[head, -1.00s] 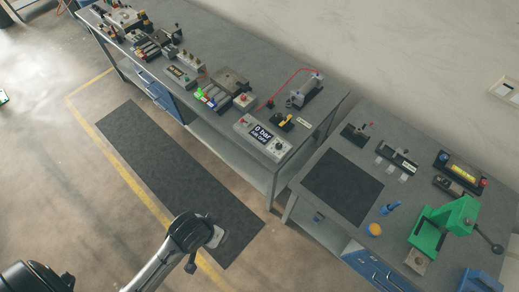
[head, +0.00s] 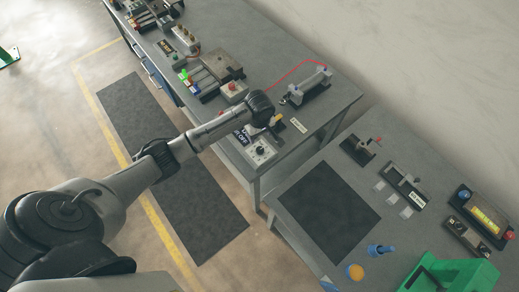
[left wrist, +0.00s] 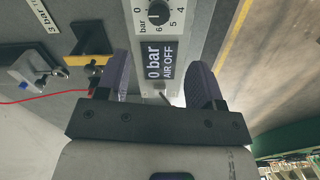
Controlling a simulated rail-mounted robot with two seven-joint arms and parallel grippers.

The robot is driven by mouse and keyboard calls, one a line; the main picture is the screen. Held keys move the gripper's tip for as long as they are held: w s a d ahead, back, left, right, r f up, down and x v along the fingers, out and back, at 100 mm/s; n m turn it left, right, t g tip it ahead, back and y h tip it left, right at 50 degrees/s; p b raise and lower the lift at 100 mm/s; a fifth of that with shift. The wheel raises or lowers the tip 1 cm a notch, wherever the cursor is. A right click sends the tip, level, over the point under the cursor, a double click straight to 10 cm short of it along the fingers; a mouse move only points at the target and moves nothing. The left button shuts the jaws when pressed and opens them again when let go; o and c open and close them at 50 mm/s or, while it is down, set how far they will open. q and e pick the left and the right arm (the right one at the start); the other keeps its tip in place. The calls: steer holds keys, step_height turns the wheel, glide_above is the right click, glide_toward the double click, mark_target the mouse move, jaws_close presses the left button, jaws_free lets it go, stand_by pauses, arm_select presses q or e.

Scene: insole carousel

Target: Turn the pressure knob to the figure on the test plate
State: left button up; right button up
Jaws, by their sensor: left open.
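The pressure knob (left wrist: 158,14) is a black round dial with a numbered scale on a pale control box (head: 262,157); in the head view the knob (head: 260,150) is dark. Its display (left wrist: 158,60) reads "0 bar AIR OFF". A small white plate (left wrist: 43,12) beside the box seems to read "3 bar"; it also shows in the head view (head: 299,125). My left gripper (left wrist: 161,75) is open and empty, its fingers either side of the display end, apart from the knob. In the head view my wrist hides the gripper and part of the display. My right gripper is out of view.
A yellow-and-black part (left wrist: 90,40) stands beside the box, close to my left finger. A clamp fixture (head: 308,86) with a red line (head: 290,72) is behind. A red-button box (head: 233,92) is near. A second table with a dark mat (head: 330,205) lies right.

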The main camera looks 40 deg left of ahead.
mark_target(260, 149)
arm_select(q)
step_height(260, 149, down, 10)
steer(key=shift+f+b, duration=0.1)
steer(key=shift+b, duration=0.25)
steer(key=shift+f, duration=0.85)
steer(key=c, duration=0.9)
